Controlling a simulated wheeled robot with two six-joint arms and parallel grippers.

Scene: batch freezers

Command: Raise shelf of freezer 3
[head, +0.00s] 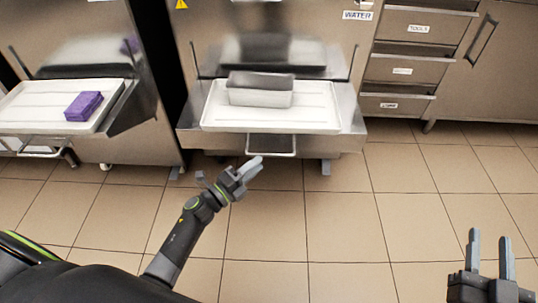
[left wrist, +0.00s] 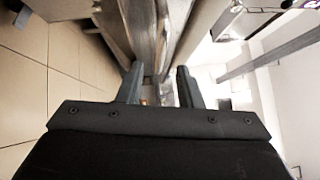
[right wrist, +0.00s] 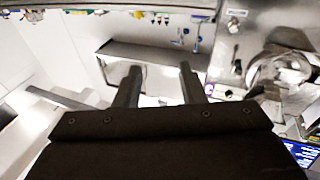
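A steel freezer shelf (head: 350,140) juts from the freezer in the middle of the head view, with a loop handle (head: 272,153) under its front edge. No freezer number is readable. A white tray (head: 215,108) lies on the shelf and a metal pan (head: 262,97) stands in it. My left gripper (head: 255,165) is just below and left of the handle, apart from it as far as I can tell. Its fingers are spread and empty in the left wrist view (left wrist: 160,85). My right gripper (head: 490,245) is open and empty at the lower right, far from the shelf.
Another freezer at the left has a shelf with a white tray (head: 50,107) and a purple block (head: 83,106). Drawers (head: 405,70) and a cabinet (head: 500,75) stand at the right. The tiled floor (head: 340,220) in front is clear.

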